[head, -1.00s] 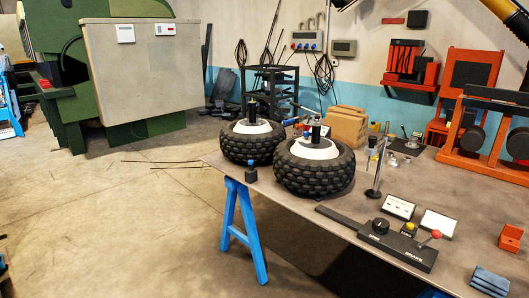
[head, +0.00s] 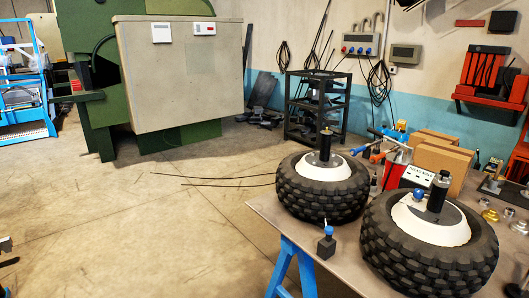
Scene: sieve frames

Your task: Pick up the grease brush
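I cannot make out a grease brush for certain. Several small tools with blue, red and orange parts (head: 388,138) lie crowded behind the two tyres on the workbench (head: 262,207), too small to tell apart. A small dark bottle with a blue top (head: 326,243) stands at the bench's near left corner. Neither of my grippers shows clearly. A dark piece (head: 7,261) at the left picture edge is cut off, and I cannot tell what it is.
The left tyre (head: 322,200) and right tyre (head: 430,262) fill much of the bench. Cardboard boxes (head: 445,163) stand behind them. A blue trestle (head: 295,268) supports the bench. A green machine (head: 110,140) and black rack (head: 318,105) stand beyond. The floor left of the bench is open.

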